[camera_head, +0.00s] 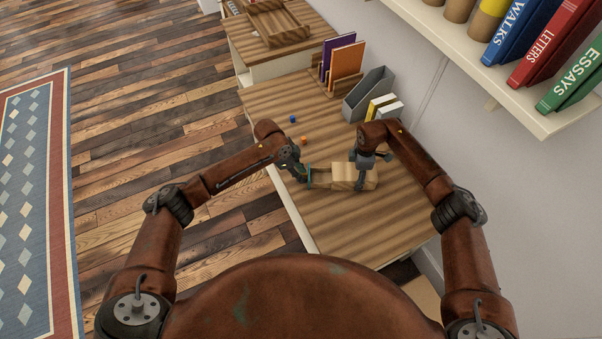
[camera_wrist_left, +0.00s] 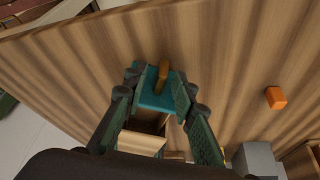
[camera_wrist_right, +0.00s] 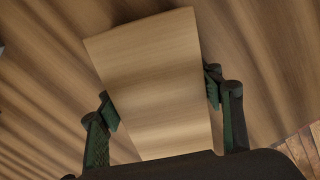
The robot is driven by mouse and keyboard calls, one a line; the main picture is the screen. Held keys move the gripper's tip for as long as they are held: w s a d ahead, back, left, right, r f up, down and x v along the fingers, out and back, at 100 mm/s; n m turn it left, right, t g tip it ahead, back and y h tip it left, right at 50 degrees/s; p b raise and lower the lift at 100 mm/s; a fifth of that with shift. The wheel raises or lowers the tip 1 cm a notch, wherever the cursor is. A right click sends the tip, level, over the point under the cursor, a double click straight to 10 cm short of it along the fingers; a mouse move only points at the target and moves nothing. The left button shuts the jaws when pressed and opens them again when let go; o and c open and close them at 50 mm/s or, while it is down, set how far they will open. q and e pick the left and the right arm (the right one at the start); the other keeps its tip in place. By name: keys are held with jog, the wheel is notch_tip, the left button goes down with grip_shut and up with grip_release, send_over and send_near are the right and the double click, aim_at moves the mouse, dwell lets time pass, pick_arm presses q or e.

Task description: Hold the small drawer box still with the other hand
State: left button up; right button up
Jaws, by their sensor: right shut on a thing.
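The small wooden drawer box (camera_head: 343,172) sits on the plank desk, and its pale top fills the middle of the right wrist view (camera_wrist_right: 150,80). Its drawer has a teal front (camera_wrist_left: 155,101) with an orange-brown handle (camera_wrist_left: 163,75). The drawer stands partly out, with a dark opening behind the front. My right gripper (camera_head: 362,172) is shut on the box, one finger on each side. My left gripper (camera_wrist_left: 156,88) is open at the teal front, its fingers apart on either side of the handle.
A grey file holder (camera_head: 368,95), a rack with purple and orange folders (camera_head: 345,62) and a wooden tray (camera_head: 280,25) stand further back. A book shelf (camera_head: 480,75) overhangs at right.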

pick_arm(q)
jog(key=v, duration=1.2)
pick_arm(e)
jog(key=o, duration=1.7)
notch_tip(320, 180, up, 7)
jog(key=p, duration=0.5)
jog(key=shift+r+p, duration=0.1)
jog(key=shift+p, duration=0.3)
pick_arm(q)
notch_tip(320, 180, up, 7)
jog(key=shift+f, duration=0.15)
